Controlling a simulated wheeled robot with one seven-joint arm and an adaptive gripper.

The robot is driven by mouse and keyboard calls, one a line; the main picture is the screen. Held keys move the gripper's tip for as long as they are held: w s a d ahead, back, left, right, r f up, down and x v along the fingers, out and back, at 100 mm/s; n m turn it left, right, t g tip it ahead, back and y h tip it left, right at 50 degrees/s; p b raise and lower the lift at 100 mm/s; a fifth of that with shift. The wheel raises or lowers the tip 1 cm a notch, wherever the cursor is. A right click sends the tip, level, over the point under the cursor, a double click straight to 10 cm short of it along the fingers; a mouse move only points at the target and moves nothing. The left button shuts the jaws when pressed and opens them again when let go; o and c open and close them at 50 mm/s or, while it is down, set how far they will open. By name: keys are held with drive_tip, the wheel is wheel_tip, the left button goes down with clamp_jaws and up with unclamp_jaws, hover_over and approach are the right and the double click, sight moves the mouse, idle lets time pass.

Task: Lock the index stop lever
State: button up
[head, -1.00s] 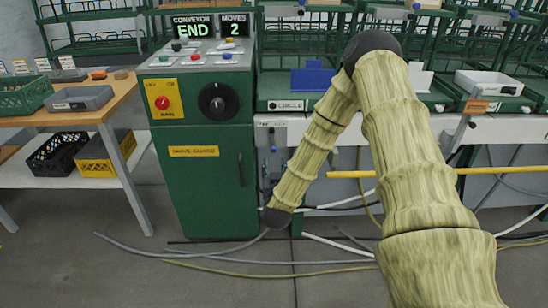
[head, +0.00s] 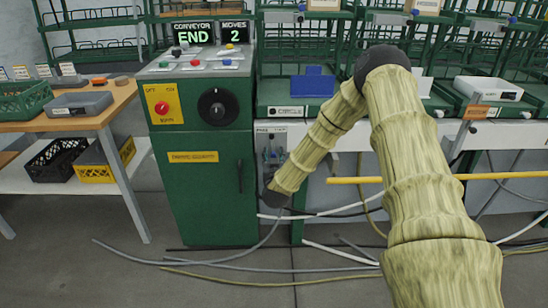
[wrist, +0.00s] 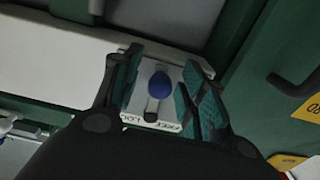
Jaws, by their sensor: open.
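The index stop lever has a blue round knob (wrist: 159,85) on a short dark stem, in the wrist view. It stands on a pale plate (wrist: 150,117) with partly readable lettering that looks like "FREE" and "LOCK". My gripper (wrist: 162,66) is open, with one finger on each side of the knob and a visible gap to both. The knob looks close to the middle between them. In the head view the lever's grey panel (head: 270,130) is right of the green cabinet; my wrist and arm hide part of this area, so the lever's position is hard to read there.
The green cabinet (head: 208,200) stands just left of the panel, with a red button, black dial and handle. Its displays read "END" and "2". A yellow bar (head: 350,180) runs to the right under the white bench edge. Cables lie on the floor.

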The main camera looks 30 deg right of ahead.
drive_tip(key=shift+c, duration=0.3)
clamp_jaws()
drive_tip(key=shift+r, duration=0.1)
drive_tip(key=shift+s+d+r+n+p, duration=0.15)
drive_tip(key=shift+n+p, duration=0.25)
drive_tip(key=shift+p, duration=0.4)
drive_tip(key=shift+s+d+r+n+p, duration=0.1)
drive_tip(key=shift+s+d+n+p, duration=0.2)
drive_tip(key=shift+n+p, duration=0.4)
drive_tip(key=shift+s+d+r+n+p, duration=0.1)
drive_tip(key=shift+d+n+p, duration=0.3)
drive_tip(key=shift+n+p, duration=0.25)
drive_tip(key=shift+s+d+n+p, duration=0.2)
drive_tip(key=shift+d+n+p, duration=0.15)
drive_tip(key=shift+n+p, duration=0.35)
drive_tip(key=shift+o, duration=0.3)
unclamp_jaws()
